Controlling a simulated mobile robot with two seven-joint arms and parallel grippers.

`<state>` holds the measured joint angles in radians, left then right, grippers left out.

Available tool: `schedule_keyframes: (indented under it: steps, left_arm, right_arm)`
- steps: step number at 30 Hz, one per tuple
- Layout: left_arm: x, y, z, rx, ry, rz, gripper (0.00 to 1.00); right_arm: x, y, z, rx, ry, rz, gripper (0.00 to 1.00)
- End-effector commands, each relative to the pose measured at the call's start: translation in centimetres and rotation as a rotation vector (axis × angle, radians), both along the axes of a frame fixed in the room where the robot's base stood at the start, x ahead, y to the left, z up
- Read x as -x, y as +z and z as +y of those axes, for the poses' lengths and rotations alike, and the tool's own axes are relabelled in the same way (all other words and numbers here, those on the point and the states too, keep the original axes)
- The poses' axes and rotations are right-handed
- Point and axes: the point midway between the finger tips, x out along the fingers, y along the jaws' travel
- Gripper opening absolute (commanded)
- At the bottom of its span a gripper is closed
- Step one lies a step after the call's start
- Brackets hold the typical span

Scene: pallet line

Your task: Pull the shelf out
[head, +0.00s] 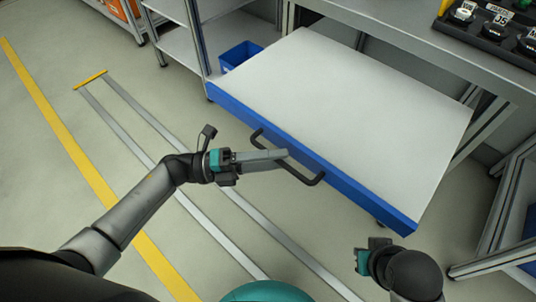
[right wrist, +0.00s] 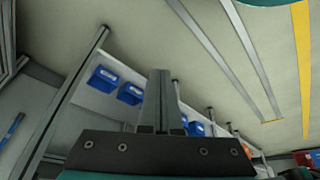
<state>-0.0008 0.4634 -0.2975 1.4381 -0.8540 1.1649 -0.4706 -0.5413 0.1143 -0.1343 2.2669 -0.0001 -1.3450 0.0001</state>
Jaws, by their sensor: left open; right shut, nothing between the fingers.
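The shelf (head: 350,110) is a pale flat board with a blue front edge (head: 345,184). It extends out from below the grey workbench. A dark bar handle (head: 312,180) is fixed along the blue edge. My left gripper (head: 284,154) is open, with its fingers at the handle's middle, over the bar in the picture. I cannot tell whether they touch it. My right gripper (right wrist: 160,100) is shut and empty in the right wrist view. In the head view its wrist shows at the bottom right, away from the shelf, and its fingers are hidden.
The workbench top (head: 395,15) carries a dark tray of parts (head: 490,32) at the top right. A blue bin (head: 240,54) sits left of the shelf. A metal frame (head: 500,235) stands at the right. Floor rails (head: 200,212) and a yellow line (head: 90,172) cross open floor at left.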

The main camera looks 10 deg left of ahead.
Motion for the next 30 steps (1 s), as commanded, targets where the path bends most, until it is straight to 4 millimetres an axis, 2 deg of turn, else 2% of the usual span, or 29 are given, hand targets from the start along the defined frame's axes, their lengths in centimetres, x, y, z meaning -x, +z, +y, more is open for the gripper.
schedule_keyframes:
  steps: [6, 10, 24, 30]
  left_arm:
    - [0.0, 0.0, 0.2, 0.000, 0.001, 0.000, 0.45]
    - [0.3, -0.2, 1.5, -0.003, 0.002, 0.003, 0.45]
    - [3.0, -1.7, 11.6, -0.004, 0.002, 0.002, 0.45]
    - [3.6, -2.0, 14.1, -0.002, 0.000, 0.001, 0.45]
  right_arm:
    - [0.0, 0.0, 0.0, 0.000, 0.000, 0.000, 0.00]
    - [-0.1, 0.2, 0.0, -0.001, 0.000, -0.003, 0.00]
    - [-0.2, -1.3, 0.0, 0.003, 0.002, 0.013, 0.00]
    - [-0.3, -0.9, 0.0, 0.002, 0.003, 0.006, 0.00]
